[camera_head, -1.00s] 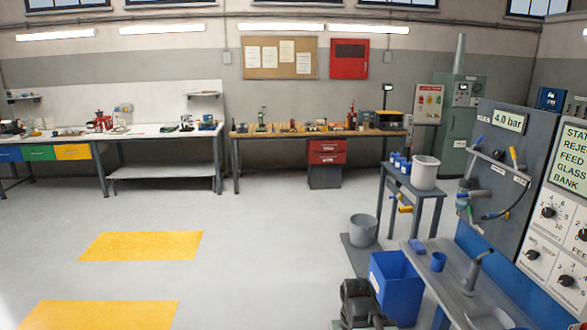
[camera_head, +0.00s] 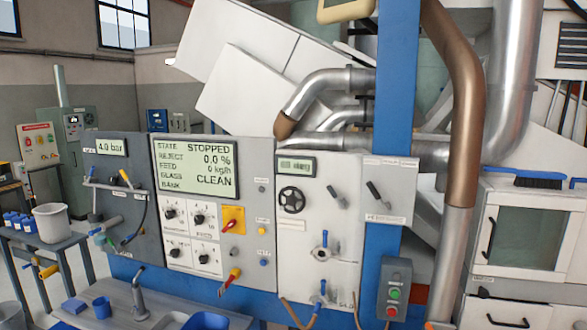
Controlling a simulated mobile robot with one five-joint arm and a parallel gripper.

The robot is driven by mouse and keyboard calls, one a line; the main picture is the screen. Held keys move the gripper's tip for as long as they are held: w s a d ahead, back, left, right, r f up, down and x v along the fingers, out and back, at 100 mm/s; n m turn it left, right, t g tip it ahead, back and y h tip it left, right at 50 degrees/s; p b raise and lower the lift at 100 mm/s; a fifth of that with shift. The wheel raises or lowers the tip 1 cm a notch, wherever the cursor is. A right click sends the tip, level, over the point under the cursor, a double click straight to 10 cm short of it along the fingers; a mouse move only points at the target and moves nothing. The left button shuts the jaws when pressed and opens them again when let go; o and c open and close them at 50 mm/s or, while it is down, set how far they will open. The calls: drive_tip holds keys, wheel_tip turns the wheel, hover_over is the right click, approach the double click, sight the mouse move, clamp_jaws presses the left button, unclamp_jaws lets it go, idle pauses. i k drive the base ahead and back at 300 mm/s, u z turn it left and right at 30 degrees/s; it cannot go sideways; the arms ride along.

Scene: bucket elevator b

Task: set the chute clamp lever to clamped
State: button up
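Several levers show on the machine's front, and their labels are too small to read, so I cannot tell which is the chute clamp lever. A black-handled lever (camera_head: 378,193) sits tilted on a small grey plate (camera_head: 398,204) on the blue post. Another short dark lever (camera_head: 337,196) is on the light panel, right of a black handwheel (camera_head: 292,200). A blue-tipped lever (camera_head: 324,246) and another blue-tipped handle (camera_head: 323,291) are lower on that panel. A red handle (camera_head: 227,226) sits on a yellow plate. My gripper is not in view.
The display panel (camera_head: 194,163) reads STOPPED. A green and red button box (camera_head: 395,288) hangs on the blue post (camera_head: 394,100). A workbench (camera_head: 106,322) with a blue cup (camera_head: 102,308) stands at lower left. A brown pipe (camera_head: 466,120) runs down at right.

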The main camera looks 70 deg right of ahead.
sight(342, 204)
drive_tip(key=z, duration=2.65)
drive_tip(key=k, duration=1.3)
drive_tip(key=u, duration=0.1)
drive_tip(key=i, duration=0.95)
drive_tip(key=u, duration=1)
drive_tip(key=i, duration=0.8)
drive_tip(key=u, duration=0.5)
